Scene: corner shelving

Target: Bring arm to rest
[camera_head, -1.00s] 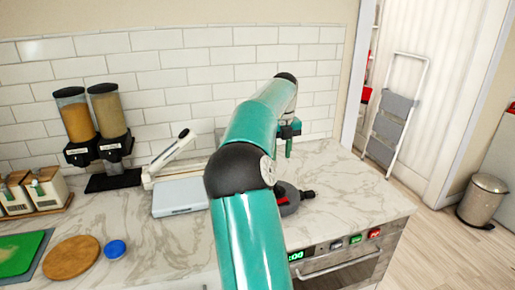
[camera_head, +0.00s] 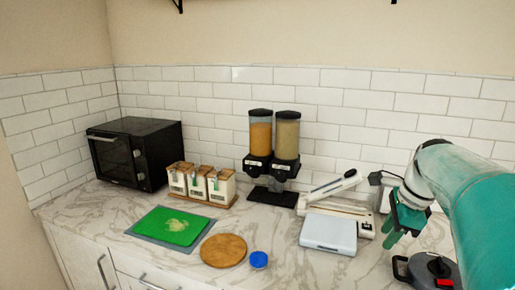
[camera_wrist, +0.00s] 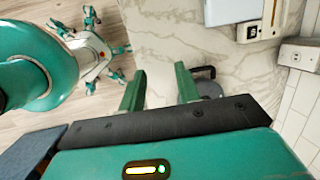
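My teal arm comes in at the right edge of the head view, bent so that my gripper (camera_head: 398,230) points down over the marble counter. In the wrist view my gripper (camera_wrist: 160,84) has its two green fingers spread apart. Only bare counter shows between them, so it is open and empty. A dark round pan-like item (camera_head: 430,272) sits close by at the lower right of the head view. Part of a dark round item (camera_wrist: 208,84) also shows beside the right finger in the wrist view.
A white scale (camera_head: 328,233) and a white slicer-like device (camera_head: 340,205) stand left of my gripper. Farther left are dispensers (camera_head: 272,145), canisters (camera_head: 200,185), a black oven (camera_head: 135,152), a green board (camera_head: 170,226), a round wooden board (camera_head: 223,250) and a blue lid (camera_head: 258,259).

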